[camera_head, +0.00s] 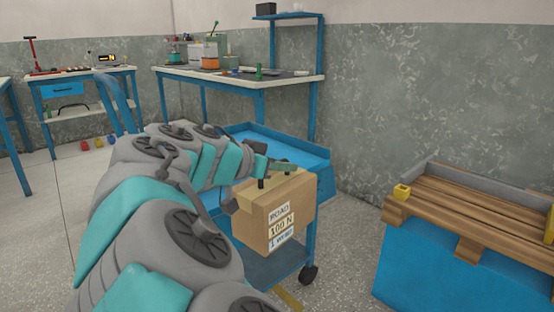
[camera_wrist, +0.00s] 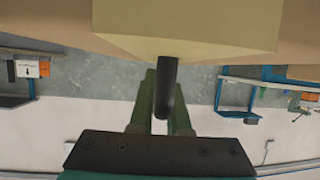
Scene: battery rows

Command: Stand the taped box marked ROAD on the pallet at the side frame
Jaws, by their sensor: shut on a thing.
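The cardboard box (camera_head: 300,205) has labels reading ROAD, 100 N and a third line too small to be sure of. It is upright in the middle of the head view, in front of the blue cart. My gripper (camera_head: 268,172) is shut on its top edge. In the wrist view the box (camera_wrist: 190,22) fills the top and my dark finger (camera_wrist: 165,90) reaches its edge. The wooden pallet (camera_head: 470,208) lies on a blue stand at the right, apart from the box. A grey raised frame (camera_head: 480,186) runs along its back.
The blue cart (camera_head: 312,158) on castors stands behind and under the box. Bare floor (camera_head: 345,255) lies between cart and stand. Workbenches (camera_head: 240,80) line the back wall.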

